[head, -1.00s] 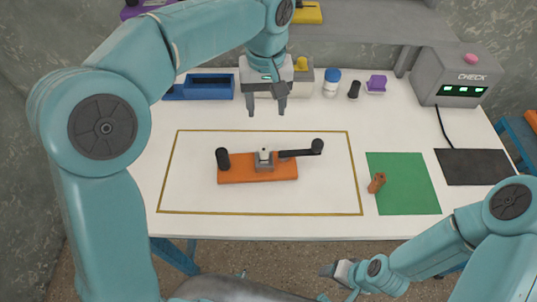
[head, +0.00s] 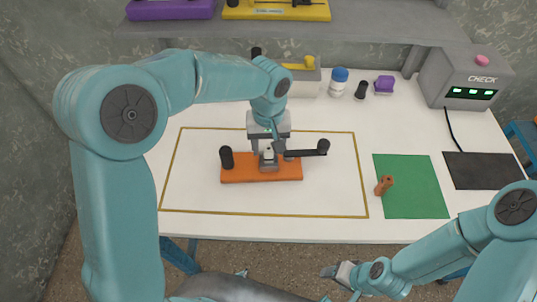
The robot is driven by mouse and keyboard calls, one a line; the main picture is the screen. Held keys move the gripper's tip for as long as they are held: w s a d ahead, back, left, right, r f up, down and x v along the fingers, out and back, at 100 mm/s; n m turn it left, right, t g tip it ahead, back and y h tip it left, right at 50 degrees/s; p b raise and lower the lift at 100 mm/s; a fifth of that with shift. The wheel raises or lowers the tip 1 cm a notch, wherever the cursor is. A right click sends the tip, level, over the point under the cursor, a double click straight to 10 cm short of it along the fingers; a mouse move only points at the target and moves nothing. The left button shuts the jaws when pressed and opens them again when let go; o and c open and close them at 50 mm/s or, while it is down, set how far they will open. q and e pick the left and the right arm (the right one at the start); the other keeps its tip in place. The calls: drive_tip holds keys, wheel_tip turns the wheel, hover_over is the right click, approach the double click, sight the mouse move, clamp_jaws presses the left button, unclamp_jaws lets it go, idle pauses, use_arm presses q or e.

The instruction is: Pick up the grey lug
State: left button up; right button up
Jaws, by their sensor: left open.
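The grey lug (head: 268,158) is a small block standing on the orange base (head: 240,174), which lies inside the yellow outline on the white table. My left gripper (head: 269,148) is open and points down at the lug, with its fingers to either side of the lug's top. I cannot tell whether they touch it. The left hand hides part of the area behind the lug. My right gripper (head: 338,275) is low at the front, off the table edge, and its jaws are too small to read.
The base bears a black post (head: 226,158) and a black arm with a knob (head: 323,147) close to the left fingers. A green mat (head: 412,190) with a brown piece (head: 384,186) lies at right. The grey CHECK box (head: 465,80) stands at back right.

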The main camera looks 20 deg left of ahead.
use_arm(q)
drive_tip(key=shift+s+f, duration=0.15)
drive_tip(key=shift+f, duration=0.9)
drive_tip(key=shift+c, duration=0.3)
clamp_jaws()
